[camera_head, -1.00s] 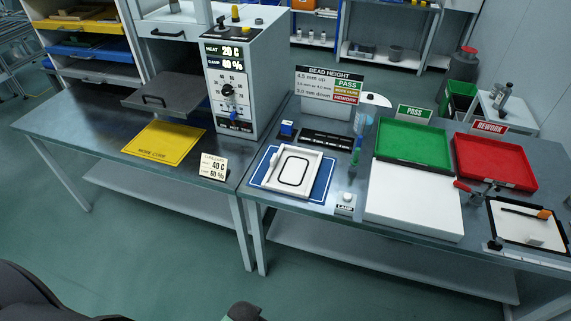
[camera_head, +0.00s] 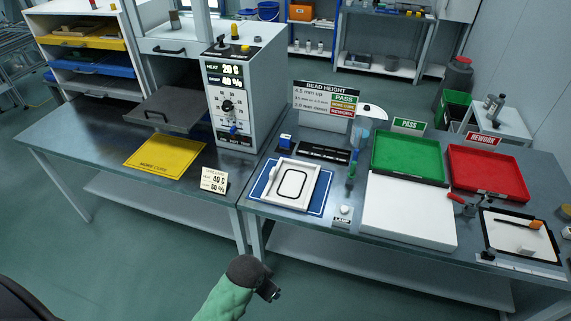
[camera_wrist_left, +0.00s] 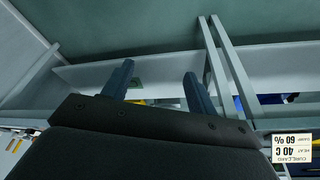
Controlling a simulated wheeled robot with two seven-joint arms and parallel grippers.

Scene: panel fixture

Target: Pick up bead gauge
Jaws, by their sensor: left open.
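I cannot tell for certain which item is the bead gauge. A small blue-topped block (camera_head: 286,141) stands behind the white framed panel (camera_head: 291,184), at the left end of a black labelled strip (camera_head: 322,151). A slim blue and green tool (camera_head: 352,171) stands to the right of the panel. The panel lies on a blue mat (camera_head: 262,184) and bears a black rounded-rectangle bead. My left gripper (camera_head: 271,292) is low in front of the bench, well apart from these items. In the left wrist view its two fingers (camera_wrist_left: 158,70) are spread with nothing between them.
A lamp button (camera_head: 344,211) and a white box (camera_head: 408,213) are right of the panel. The green pass tray (camera_head: 408,178) and red rework tray (camera_head: 487,195) lie further right. A white cure card (camera_head: 214,180) stands left. The bench's front edge and legs are near my left gripper.

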